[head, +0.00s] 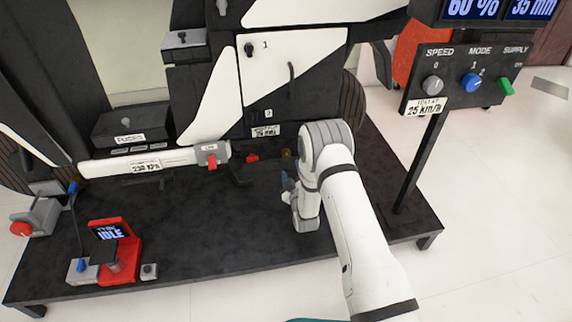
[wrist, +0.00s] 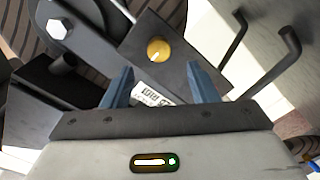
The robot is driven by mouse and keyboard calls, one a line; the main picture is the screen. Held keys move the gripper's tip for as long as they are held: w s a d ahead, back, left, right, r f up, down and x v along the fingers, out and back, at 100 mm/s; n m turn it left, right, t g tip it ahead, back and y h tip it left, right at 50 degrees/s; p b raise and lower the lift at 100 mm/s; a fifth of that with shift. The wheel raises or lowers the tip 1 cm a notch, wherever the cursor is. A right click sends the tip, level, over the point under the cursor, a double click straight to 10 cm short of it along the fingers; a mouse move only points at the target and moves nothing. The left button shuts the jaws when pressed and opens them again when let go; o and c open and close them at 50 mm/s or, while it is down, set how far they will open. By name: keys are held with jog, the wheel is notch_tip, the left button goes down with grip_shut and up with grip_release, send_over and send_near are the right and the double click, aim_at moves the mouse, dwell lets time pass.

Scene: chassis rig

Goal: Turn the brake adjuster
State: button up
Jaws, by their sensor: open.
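A round yellow knob (wrist: 159,50), probably the brake adjuster, sits on a dark bracket in the wrist view. It bears a small pale mark. The knob appears between and beyond the fingertips, and I see no contact. In the head view my gripper (head: 287,183) is low over the black platform, mostly hidden by my wrist.
A white label (wrist: 152,96) lies below the knob. A hex bolt (wrist: 59,28) is at upper left and bent dark rods (wrist: 289,42) at right. A white cylinder with a red valve (head: 211,161) lies left of my arm. A control post (head: 420,165) stands at right.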

aim_at(287, 156)
jog(key=b+x, duration=0.2)
jog(key=x, duration=0.5)
jog(key=shift+b, duration=0.3)
jog(key=shift+c, duration=0.2)
jog(key=c, duration=0.9)
jog(key=shift+a, duration=0.5)
jog(key=shift+d+f, duration=0.1)
jog(key=shift+d, duration=0.3)
